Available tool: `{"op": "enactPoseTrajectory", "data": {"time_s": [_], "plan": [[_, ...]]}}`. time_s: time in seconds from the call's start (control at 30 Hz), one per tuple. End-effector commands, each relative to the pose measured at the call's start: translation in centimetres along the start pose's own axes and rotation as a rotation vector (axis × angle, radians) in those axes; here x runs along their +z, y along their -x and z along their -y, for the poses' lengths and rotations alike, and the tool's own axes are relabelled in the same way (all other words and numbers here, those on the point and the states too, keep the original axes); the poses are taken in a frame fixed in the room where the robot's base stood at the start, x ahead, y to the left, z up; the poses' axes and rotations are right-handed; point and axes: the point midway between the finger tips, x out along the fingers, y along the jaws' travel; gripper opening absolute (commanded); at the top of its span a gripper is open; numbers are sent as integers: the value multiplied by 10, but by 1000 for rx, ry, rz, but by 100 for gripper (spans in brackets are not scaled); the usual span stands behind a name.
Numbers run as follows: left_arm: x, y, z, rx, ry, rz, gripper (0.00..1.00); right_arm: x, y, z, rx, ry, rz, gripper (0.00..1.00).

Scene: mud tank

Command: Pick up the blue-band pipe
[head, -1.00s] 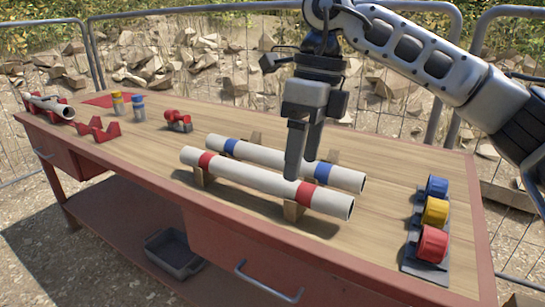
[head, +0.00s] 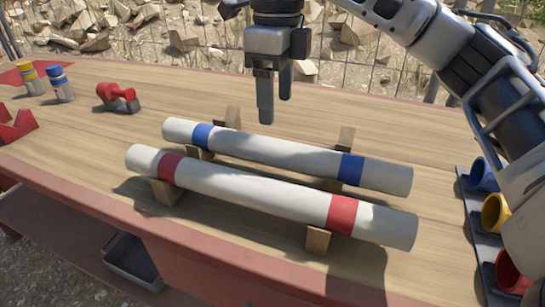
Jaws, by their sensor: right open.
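The blue-band pipe (head: 275,152) is a white pipe with two blue bands, lying on wooden blocks on the table, behind the similar red-band pipe (head: 250,193). My right gripper (head: 274,108) points down above and behind the middle of the blue-band pipe, apart from it. It is open, with nothing seen between its fingers. My left gripper is not in view.
Wooden support blocks (head: 318,240) hold the pipes up. A red clamp (head: 118,97) and two small containers, yellow-topped (head: 31,80) and blue-topped (head: 61,84), stand at the left. Coloured cups, including a yellow one (head: 495,213), sit at the right edge. A dark tray (head: 133,262) is below.

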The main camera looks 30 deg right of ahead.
Motion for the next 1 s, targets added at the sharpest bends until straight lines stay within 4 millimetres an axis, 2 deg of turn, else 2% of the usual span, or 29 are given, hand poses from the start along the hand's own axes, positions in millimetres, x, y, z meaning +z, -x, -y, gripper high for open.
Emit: {"op": "enactPoseTrajectory", "data": {"time_s": [0.03, 0.1, 0.37, 0.63, 0.77, 0.97, 1.0], "plan": [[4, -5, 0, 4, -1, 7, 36, -1, -12, 0, 0, -1, -1, 68], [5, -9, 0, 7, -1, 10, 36, -1, -22, 0, 0, -1, -1, 68], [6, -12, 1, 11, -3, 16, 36, 0, -41, 0, 0, -1, 1, 68], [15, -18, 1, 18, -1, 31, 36, 2, -80, -2, 1, -1, 0, 68], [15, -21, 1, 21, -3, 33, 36, 3, -87, -2, -1, 0, 2, 68], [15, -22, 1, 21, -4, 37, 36, 3, -87, -2, -1, 0, 2, 68], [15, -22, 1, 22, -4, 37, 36, 3, -87, -2, 0, 0, 2, 63]]}}
